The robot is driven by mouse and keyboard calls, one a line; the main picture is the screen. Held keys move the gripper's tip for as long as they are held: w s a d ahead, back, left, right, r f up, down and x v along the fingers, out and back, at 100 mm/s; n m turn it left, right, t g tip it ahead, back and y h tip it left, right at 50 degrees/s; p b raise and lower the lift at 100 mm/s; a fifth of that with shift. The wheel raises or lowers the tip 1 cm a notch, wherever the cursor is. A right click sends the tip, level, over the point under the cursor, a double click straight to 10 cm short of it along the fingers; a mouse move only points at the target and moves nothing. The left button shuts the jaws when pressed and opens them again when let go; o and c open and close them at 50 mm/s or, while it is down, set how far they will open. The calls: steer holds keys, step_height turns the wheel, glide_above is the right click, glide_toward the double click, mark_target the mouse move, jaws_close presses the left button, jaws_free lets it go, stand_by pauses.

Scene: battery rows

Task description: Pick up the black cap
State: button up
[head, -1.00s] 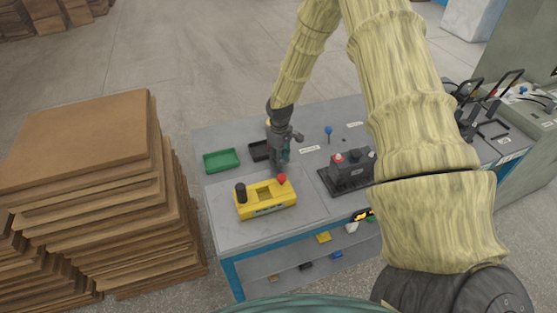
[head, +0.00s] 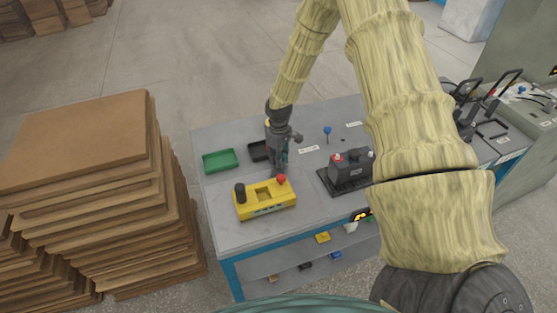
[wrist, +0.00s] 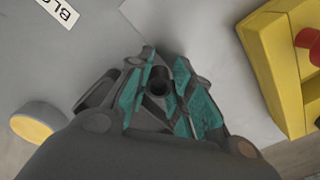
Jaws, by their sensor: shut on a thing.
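My gripper (head: 279,168) is just behind the yellow block, above the grey tabletop. In the wrist view, the teal-padded fingers (wrist: 160,88) are closed on a small dark cylinder, which looks like the black cap (wrist: 159,81). The fingers hide much of it, and in the head view the cap cannot be made out at the gripper. I cannot tell whether it touches the table.
The yellow block (head: 266,210) carries a black post (head: 240,190) and a red knob (head: 281,180). A green tray (head: 221,160) and a black tray (head: 258,151) lie behind it. A dark battery (head: 350,167) stands right. Stacked boards (head: 80,150) flank the table's left.

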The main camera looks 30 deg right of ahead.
step_height(320, 180, up, 10)
steer(key=b, duration=0.2)
steer(key=shift+f+b, duration=0.25)
steer(key=shift+b, duration=0.05)
